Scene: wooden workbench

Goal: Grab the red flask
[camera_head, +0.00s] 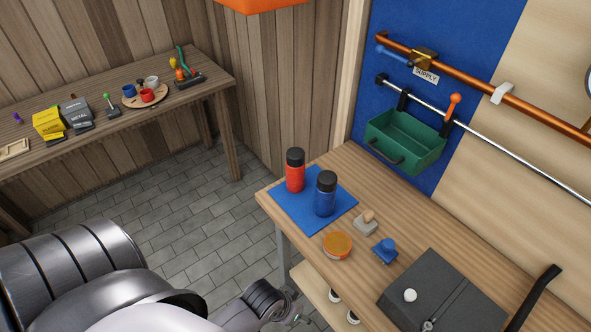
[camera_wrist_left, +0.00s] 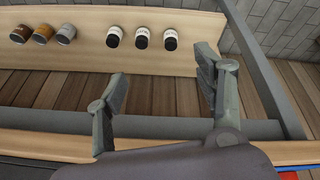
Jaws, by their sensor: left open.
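The red flask (camera_head: 296,178) with a black cap stands upright on a blue mat (camera_head: 283,215) at the workbench's left corner. A blue flask (camera_head: 325,199) with a black cap stands beside it, to the right and nearer. My left gripper shows partly at the bottom of the head view (camera_head: 291,312), in front of and below the bench top, well away from the red flask. In the left wrist view its two fingers (camera_wrist_left: 162,66) are spread with nothing between them. A small red patch shows at that view's lower right corner; I cannot tell what it is. My right gripper is not seen.
A round orange-topped tin (camera_head: 338,244), a blue stamp-like object (camera_head: 385,250) and a dark grey box (camera_head: 441,297) lie on the bench. A green bin (camera_head: 405,141) hangs on the wall rail. A lower shelf (camera_wrist_left: 185,50) holds several small cans. A second table (camera_head: 180,105) stands at left.

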